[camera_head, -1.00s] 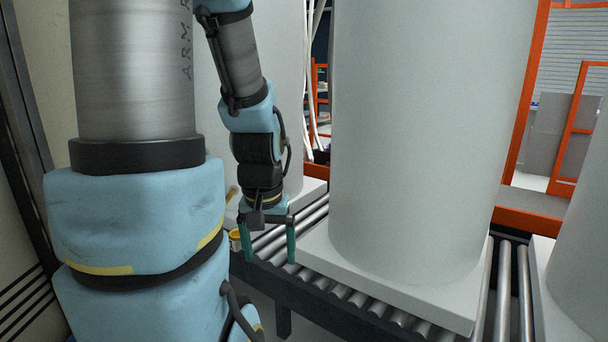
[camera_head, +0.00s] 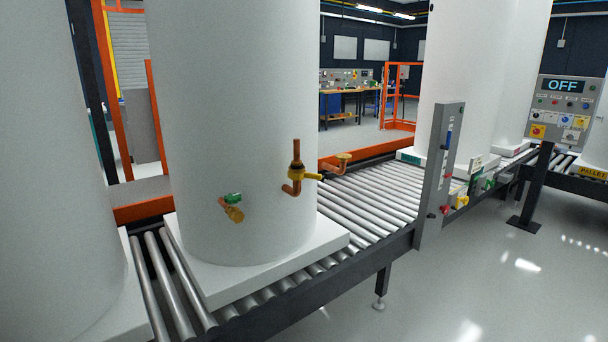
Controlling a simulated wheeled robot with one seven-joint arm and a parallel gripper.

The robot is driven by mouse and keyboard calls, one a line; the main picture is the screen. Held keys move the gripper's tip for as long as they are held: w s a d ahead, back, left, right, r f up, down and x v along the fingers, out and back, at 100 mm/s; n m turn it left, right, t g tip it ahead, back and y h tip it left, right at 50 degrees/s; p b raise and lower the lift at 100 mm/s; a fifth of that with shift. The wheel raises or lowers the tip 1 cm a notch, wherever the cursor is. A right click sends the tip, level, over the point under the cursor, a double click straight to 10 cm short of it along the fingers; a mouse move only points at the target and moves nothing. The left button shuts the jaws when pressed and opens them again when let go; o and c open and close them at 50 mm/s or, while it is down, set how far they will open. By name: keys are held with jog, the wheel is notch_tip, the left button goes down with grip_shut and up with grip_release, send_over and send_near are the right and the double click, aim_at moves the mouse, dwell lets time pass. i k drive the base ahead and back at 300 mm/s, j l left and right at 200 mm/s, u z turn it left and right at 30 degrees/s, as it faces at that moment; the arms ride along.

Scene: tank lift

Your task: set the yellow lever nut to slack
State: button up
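A white tank (camera_head: 238,110) stands on a white square base on the roller conveyor. On its side is a copper pipe (camera_head: 296,150) with a yellow nut-like fitting (camera_head: 297,173) around it. A short yellow part sticks out to the right from this fitting, with a dark tip. I cannot tell for sure whether this is the yellow lever nut, or its setting. Lower left on the tank is a brass valve (camera_head: 233,214) with a green handle (camera_head: 232,198). My gripper is outside the view.
A grey upright panel (camera_head: 438,175) stands at the conveyor's (camera_head: 372,190) front edge, right of the tank. Another tank (camera_head: 50,170) is at the left. Grey floor (camera_head: 440,295) is clear in front.

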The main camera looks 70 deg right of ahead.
aim_at(303, 175)
jog(key=i+l, duration=0.1)
jog(key=l, duration=0.3)
jog(key=i+l, duration=0.15)
jog(key=l, duration=0.2)
jog(key=k+l+z, duration=0.1)
jog(key=l, duration=0.55)
jog(key=k+l+z, duration=0.1)
jog(key=l, duration=0.55)
jog(key=k+l+z, duration=0.1)
jog(key=l, duration=0.55)
jog(key=k+l, duration=0.45)
jog(key=l, duration=0.2)
jog(key=j+z, duration=0.05)
